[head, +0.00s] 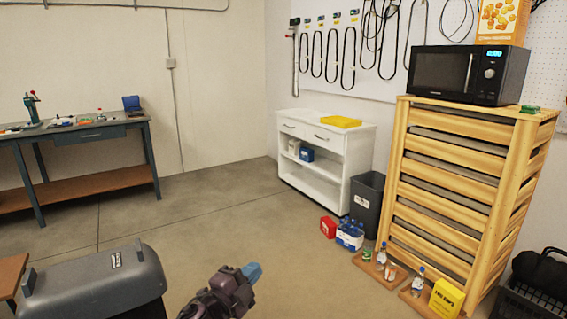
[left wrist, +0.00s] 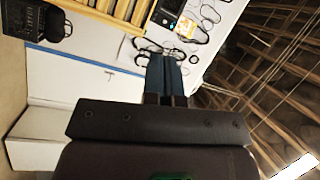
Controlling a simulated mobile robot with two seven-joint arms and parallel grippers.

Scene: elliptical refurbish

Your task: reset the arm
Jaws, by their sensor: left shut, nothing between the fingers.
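My left gripper (head: 252,272) is low in the middle of the head view, with blue fingertips pointing up and right. It is in free air above the floor and holds nothing. In the left wrist view its two blue fingers (left wrist: 164,78) lie together, shut and empty. My right gripper is in neither view.
A wooden slatted crate stack (head: 455,175) with a black microwave (head: 465,75) on top stands at the right. A white shelf unit (head: 325,155), a dark bin (head: 366,200) and a workbench (head: 80,140) stand farther back. The floor (head: 225,215) between is clear.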

